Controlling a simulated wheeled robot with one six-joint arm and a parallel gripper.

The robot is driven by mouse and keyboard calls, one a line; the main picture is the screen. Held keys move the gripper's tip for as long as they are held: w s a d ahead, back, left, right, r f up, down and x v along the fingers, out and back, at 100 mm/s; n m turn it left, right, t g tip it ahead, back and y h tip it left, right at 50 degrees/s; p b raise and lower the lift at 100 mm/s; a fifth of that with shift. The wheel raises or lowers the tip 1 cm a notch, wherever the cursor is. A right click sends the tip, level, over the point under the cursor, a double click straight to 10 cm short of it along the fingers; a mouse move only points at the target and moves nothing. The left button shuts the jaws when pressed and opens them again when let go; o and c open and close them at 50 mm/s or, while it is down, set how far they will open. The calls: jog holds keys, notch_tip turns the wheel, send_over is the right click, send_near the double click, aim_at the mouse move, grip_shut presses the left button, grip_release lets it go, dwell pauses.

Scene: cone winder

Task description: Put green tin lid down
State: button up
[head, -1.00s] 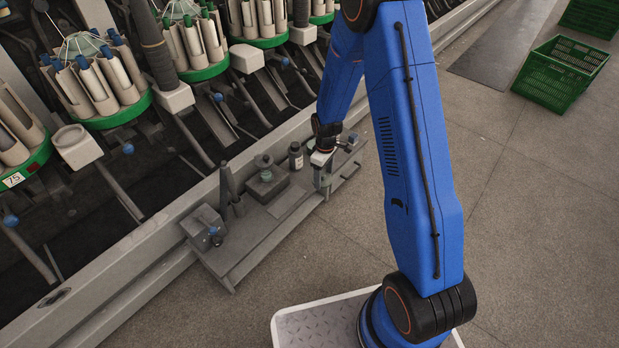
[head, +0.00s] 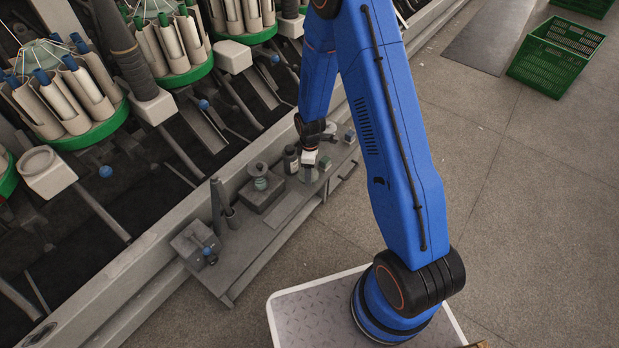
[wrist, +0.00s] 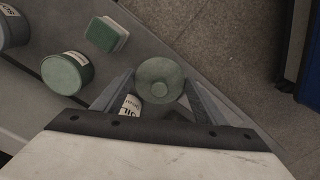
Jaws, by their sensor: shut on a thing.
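In the head view my gripper (head: 308,164) is over the shelf, just right of a dark bottle (head: 290,160).
The narrow grey shelf (head: 238,262) runs along the machine. It carries a grey box (head: 195,243), a block with a spool-like piece (head: 261,184) and small items at its far end. A green-and-white pad (wrist: 106,34) lies near the tin. Green crates stand on the floor.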

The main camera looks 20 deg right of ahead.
jog(key=shift+f, duration=2.15)
jog(key=shift+f, duration=0.1)
jog(key=o, duration=1)
jog(key=shift+o, duration=0.2)
